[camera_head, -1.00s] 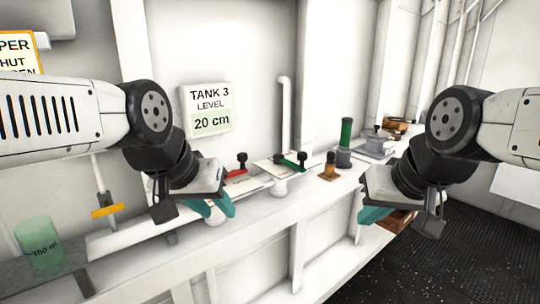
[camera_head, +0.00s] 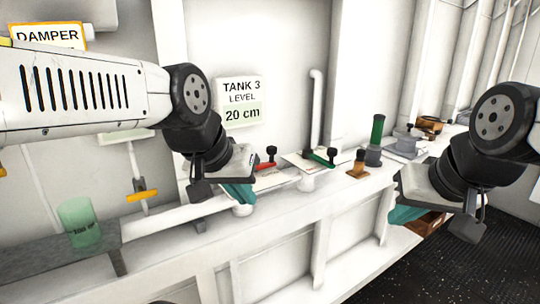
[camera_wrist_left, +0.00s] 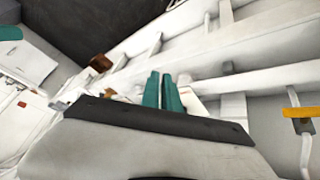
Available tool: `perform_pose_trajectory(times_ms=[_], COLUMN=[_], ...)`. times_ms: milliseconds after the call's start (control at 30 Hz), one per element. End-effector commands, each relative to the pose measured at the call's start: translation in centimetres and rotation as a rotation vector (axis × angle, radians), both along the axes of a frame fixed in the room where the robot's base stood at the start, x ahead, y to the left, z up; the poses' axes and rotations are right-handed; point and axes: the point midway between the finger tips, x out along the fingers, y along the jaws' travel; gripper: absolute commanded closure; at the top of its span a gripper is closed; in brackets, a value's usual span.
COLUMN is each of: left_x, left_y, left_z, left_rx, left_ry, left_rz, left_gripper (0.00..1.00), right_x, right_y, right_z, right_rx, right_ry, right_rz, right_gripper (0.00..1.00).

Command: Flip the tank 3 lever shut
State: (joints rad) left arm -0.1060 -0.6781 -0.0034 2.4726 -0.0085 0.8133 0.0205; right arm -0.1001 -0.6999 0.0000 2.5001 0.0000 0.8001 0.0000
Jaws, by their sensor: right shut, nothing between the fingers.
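The TANK 3 LEVEL sign (camera_head: 241,101) reads 20 cm on the wall. Below it on the ledge are a red lever (camera_head: 265,166) with a black knob, partly hidden by my left gripper, and a green lever (camera_head: 319,158) with a black knob. I cannot tell from a label which lever is tank 3's. My left gripper (camera_head: 240,194) is beside the red lever, above the ledge. Its teal fingers are close together in the left wrist view (camera_wrist_left: 162,90), with nothing seen between them. My right gripper (camera_head: 402,213) is shut and empty at the right, over the ledge's front.
A green translucent cup (camera_head: 82,226) stands on a grey shelf at the left. A yellow handle (camera_head: 142,196) hangs by the wall. A brass fitting (camera_head: 358,167) and a dark green cylinder (camera_head: 377,130) stand along the ledge (camera_head: 290,205). A white pipe (camera_head: 316,110) rises behind.

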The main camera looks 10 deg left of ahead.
Motion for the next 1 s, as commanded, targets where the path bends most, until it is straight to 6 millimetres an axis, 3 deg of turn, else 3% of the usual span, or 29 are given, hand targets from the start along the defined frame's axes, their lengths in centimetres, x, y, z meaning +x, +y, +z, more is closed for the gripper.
perform_pose_trajectory(times_ms=[167,500,800,1000], left_x=[3.7,15.1,23.8,26.4], left_y=[0.6,1.9,1.4,1.0], left_z=[3.0,8.8,11.0,11.4], left_rx=[-0.008,0.018,0.081,0.105], left_ry=[0.056,0.198,0.247,0.247], left_rz=[0.058,0.308,0.557,0.651], left_gripper=[1.00,1.00,1.00,1.00], right_x=[0.0,0.0,0.0,0.0], right_y=[0.0,0.0,0.0,0.0], right_z=[0.0,0.0,0.0,0.0], right_rx=[0.000,0.000,0.000,0.000], right_ry=[0.000,0.000,0.000,0.000], right_rz=[0.000,0.000,0.000,0.000], right_gripper=[1.00,1.00,1.00,1.00])
